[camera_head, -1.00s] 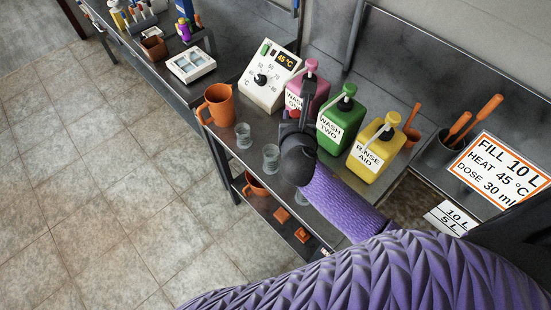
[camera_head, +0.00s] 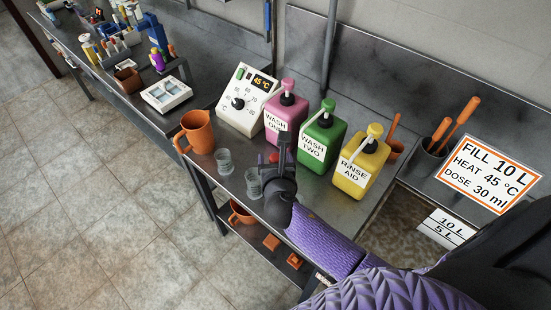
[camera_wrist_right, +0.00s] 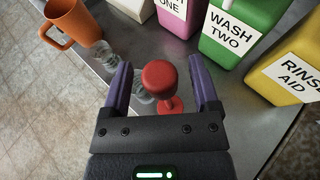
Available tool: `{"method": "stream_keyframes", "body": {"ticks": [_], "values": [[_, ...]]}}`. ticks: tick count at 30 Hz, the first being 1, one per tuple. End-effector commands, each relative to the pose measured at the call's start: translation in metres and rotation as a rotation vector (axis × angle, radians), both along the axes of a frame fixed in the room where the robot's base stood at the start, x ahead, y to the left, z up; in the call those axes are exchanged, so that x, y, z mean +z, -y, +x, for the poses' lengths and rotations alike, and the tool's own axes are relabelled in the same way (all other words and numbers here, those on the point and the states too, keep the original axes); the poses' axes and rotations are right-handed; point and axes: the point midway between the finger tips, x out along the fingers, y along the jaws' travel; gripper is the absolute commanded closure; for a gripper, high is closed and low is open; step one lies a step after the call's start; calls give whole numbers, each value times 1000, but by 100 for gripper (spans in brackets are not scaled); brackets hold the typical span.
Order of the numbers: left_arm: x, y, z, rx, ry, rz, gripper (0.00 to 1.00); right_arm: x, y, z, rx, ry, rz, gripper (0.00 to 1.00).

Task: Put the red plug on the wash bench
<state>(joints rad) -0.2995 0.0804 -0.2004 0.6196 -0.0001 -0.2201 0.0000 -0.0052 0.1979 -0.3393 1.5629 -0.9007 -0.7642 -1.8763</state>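My right gripper is open and points down at the bench top. In the head view only a small bit of the red plug (camera_head: 273,157) shows beside the dark right gripper (camera_head: 284,150); the rest is hidden. My left gripper is not in view.
Pink (camera_head: 285,112), green (camera_head: 323,138) and yellow (camera_head: 361,165) pump bottles line the back. Clear glasses (camera_head: 224,161) and an orange jug (camera_head: 196,132) stand left of my gripper. A dial box (camera_head: 246,103) is behind. A lower shelf holds orange items (camera_head: 271,242).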

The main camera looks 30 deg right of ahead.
Motion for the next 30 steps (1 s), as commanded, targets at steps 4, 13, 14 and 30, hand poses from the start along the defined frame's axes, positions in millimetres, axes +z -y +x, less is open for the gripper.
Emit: {"method": "stream_keyframes", "body": {"ticks": [4,13,14,30], "values": [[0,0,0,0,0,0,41,0,0,0,0,0,0,22],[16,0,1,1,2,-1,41,22,-16,-39,2,-2,1,22],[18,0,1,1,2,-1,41,26,-19,-46,2,-2,1,22],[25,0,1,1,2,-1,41,27,-43,-106,-21,-32,83,22]]}}
